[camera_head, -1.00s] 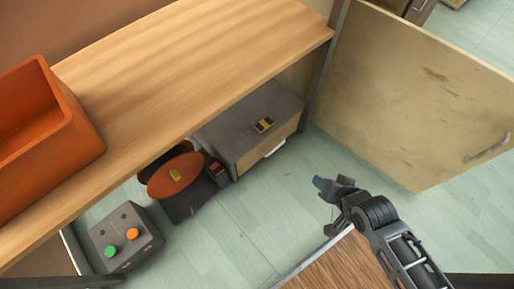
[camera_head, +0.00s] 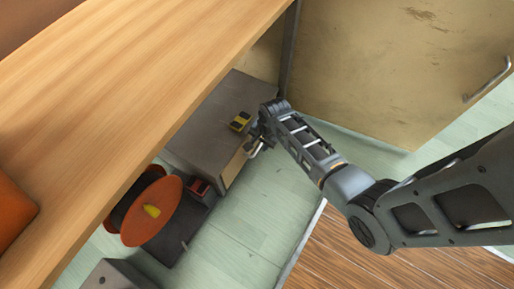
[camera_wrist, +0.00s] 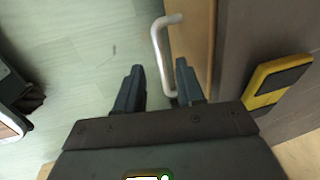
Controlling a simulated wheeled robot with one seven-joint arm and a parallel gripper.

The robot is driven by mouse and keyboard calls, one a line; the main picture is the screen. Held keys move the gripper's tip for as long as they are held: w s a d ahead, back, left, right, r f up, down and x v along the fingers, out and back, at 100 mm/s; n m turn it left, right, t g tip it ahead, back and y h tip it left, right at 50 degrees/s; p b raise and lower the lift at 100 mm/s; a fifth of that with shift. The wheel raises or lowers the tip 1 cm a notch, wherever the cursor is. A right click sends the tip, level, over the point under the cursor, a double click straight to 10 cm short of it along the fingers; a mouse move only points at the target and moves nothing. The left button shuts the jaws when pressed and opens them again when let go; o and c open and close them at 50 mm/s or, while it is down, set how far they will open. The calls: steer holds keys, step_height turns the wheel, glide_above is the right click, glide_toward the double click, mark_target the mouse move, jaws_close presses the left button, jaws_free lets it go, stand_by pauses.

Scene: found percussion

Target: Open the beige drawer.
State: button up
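The beige drawer (camera_head: 235,166) is the front of a low grey cabinet (camera_head: 222,112) on the floor under the wooden shelf, and it looks shut. In the wrist view the beige front (camera_wrist: 193,35) stands on the right with its pale metal bar handle (camera_wrist: 158,42). My gripper (camera_head: 259,140) is at the drawer front in the head view, partly hiding the handle. In the wrist view my gripper (camera_wrist: 159,64) is open, and the handle's near part shows between the two fingers, closer to the right one. I cannot tell whether they touch.
A yellow and black object (camera_head: 240,121) lies on the cabinet top. An orange reel (camera_head: 151,211) and a small red item (camera_head: 199,188) are left of the drawer. A large beige door (camera_head: 395,70) stands open behind my arm. Green floor (camera_head: 250,215) in front is clear.

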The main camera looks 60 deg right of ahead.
mark_target(258, 149)
steer(key=f, duration=0.1)
steer(key=f+b, duration=0.1)
steer(key=f, duration=0.2)
steer(key=shift+w+b, duration=0.35)
steer(key=shift+c, duration=0.3)
jaws_close()
